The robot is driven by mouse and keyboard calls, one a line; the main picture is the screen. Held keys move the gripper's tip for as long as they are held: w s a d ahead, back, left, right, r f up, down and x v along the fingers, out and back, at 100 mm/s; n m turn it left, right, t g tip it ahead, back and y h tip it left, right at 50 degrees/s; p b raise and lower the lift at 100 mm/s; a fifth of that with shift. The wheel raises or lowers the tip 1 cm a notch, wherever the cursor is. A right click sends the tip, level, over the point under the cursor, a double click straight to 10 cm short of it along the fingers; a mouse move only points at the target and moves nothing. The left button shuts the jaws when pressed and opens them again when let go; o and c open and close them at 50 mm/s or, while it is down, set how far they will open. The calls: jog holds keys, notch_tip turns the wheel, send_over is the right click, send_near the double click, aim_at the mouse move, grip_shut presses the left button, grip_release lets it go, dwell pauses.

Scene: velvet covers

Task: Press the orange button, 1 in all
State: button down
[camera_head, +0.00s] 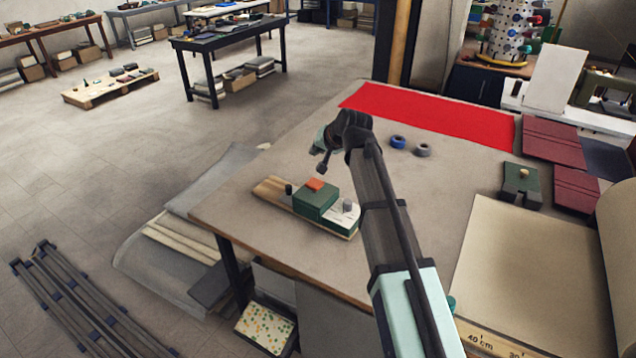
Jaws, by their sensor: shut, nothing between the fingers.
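A small dark knob stands on the board left of the box. My gripper (322,170) is shut and empty, pointing down. In the picture it shows just above the button and looks apart from it; the exact height gap is hard to tell.
On the table (245,206) lie a red cloth (430,113), a blue ring (398,142) and a grey ring (423,150) behind my arm. A green block (520,184), dark red covers (552,141) and a large beige sheet (530,265) are on the right.

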aim_at(314, 181)
jog(key=shift+f+b, duration=2.3)
jog(key=shift+f, duration=2.15)
jog(key=shift+f, duration=0.15)
jog(key=shift+f, duration=0.3)
jog(key=shift+s+f+b, duration=0.1)
jog(key=shift+f+b, duration=0.6)
jog(key=shift+f, duration=0.15)
jog(key=shift+r+p, duration=0.65)
jog(key=shift+r, duration=0.65)
jog(key=shift+r+p, duration=1.25)
jog(key=shift+r, duration=1.25)
